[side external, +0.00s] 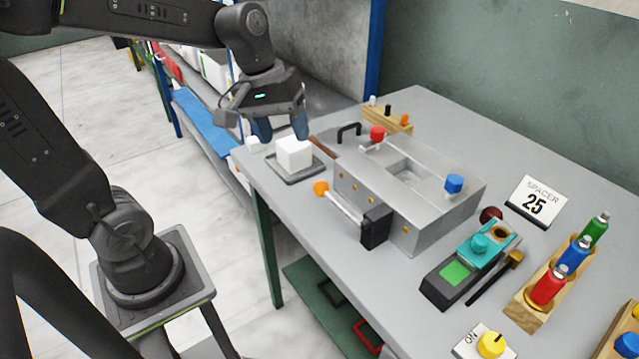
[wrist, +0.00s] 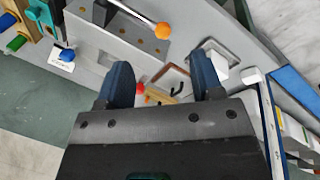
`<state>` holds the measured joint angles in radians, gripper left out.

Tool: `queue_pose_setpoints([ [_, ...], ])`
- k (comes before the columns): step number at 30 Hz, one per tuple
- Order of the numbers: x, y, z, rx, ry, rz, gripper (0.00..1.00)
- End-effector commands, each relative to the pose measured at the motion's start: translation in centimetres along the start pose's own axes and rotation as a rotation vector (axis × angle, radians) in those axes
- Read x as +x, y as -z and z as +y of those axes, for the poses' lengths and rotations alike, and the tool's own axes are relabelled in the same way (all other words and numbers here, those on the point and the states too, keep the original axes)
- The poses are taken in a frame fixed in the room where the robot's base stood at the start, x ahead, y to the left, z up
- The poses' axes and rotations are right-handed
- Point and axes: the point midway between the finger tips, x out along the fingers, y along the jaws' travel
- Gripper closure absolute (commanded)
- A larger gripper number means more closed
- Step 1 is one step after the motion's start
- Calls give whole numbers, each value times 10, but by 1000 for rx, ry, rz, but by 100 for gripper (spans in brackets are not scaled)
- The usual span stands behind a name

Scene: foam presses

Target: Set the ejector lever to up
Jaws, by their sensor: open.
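The press (side external: 350,190) is a grey metal box with a rectangular opening in its top. A lever with a silver rod and orange ball (side external: 320,188) comes out of a black block (side external: 376,227) on its near side. The ball stands at the rod's upper-left end in the side view; its exact setting I cannot tell. The lever ball (wrist: 163,30) also shows in the wrist view, ahead of the fingers. My gripper (side external: 281,132) is open and empty, above the table's far-left end and apart from the lever. Its two blue fingers (wrist: 163,84) show in the wrist view.
A white foam block (side external: 294,152) sits on a small grey tray (side external: 300,180) between my gripper and the lever. A red knob (side external: 377,133) and blue knob (side external: 454,183) rise from the press. A teal-topped device (side external: 470,265) and bottle rack (side external: 535,310) stand right.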

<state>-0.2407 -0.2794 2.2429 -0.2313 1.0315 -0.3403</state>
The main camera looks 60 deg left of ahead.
Motion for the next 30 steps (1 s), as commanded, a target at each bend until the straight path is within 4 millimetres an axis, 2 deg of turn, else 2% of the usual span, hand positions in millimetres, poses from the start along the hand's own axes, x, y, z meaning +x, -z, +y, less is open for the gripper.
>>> queue_pose_setpoints([
  [1, 8, 18, -2, -115, -1, -54, 39],
  [6, 30, 66, -8, -447, -17, -196, 39],
  [9, 40, 85, -13, -578, -25, -251, 39],
  [12, 46, 95, -16, -653, -28, -284, 39],
  [17, 55, 97, -17, -682, -30, -299, 39],
  [20, 67, 93, -15, -680, -28, -300, 39],
  [30, 133, 74, -6, -677, -26, -299, 39],
])
